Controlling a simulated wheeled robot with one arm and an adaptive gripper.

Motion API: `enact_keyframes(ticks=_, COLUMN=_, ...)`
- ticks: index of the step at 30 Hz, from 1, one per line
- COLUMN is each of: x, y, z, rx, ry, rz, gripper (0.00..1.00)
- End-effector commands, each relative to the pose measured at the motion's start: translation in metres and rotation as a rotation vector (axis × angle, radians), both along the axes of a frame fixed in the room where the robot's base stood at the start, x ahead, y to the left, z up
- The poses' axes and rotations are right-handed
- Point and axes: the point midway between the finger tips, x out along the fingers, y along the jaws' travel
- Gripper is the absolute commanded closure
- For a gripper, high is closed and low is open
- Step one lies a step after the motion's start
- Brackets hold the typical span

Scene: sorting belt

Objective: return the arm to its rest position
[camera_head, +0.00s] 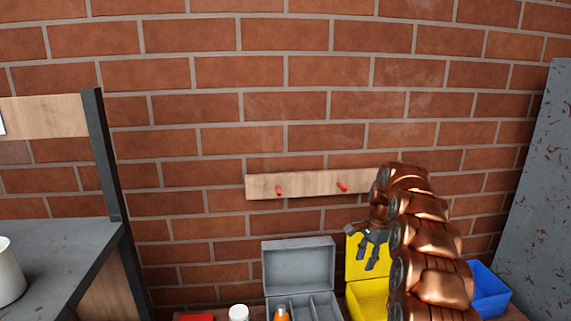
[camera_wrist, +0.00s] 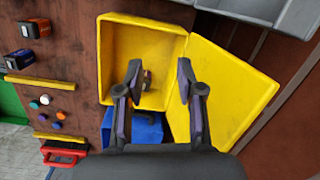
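My gripper (camera_head: 367,262) hangs at the end of my copper-coloured arm, in front of the yellow box (camera_head: 367,298) and its raised lid. In the wrist view my gripper (camera_wrist: 160,70) has its two fingers well apart, with nothing held between them. The yellow box (camera_wrist: 112,60) lies open below the fingers, its lid (camera_wrist: 235,75) swung out to the right. A small dark and reddish item (camera_wrist: 148,82) is inside the box, seen between the fingers; I cannot tell what it is.
A blue bin (camera_head: 488,292) stands right of my arm. A grey case (camera_head: 298,263) with its lid up is left of the yellow box. A wooden rail (camera_head: 310,185) with red pegs is on the brick wall behind.

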Motion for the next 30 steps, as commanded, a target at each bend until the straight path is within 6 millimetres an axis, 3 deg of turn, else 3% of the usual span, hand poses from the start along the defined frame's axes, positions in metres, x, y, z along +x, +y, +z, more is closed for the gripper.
enact_keyframes(ticks=15, x=-0.080, y=0.044, z=0.060, rx=0.028, ry=-0.015, rz=0.294, gripper=0.63)
enact_keyframes(ticks=30, x=-0.177, y=0.071, z=0.096, rx=0.022, ry=-0.019, rz=0.562, gripper=0.63)
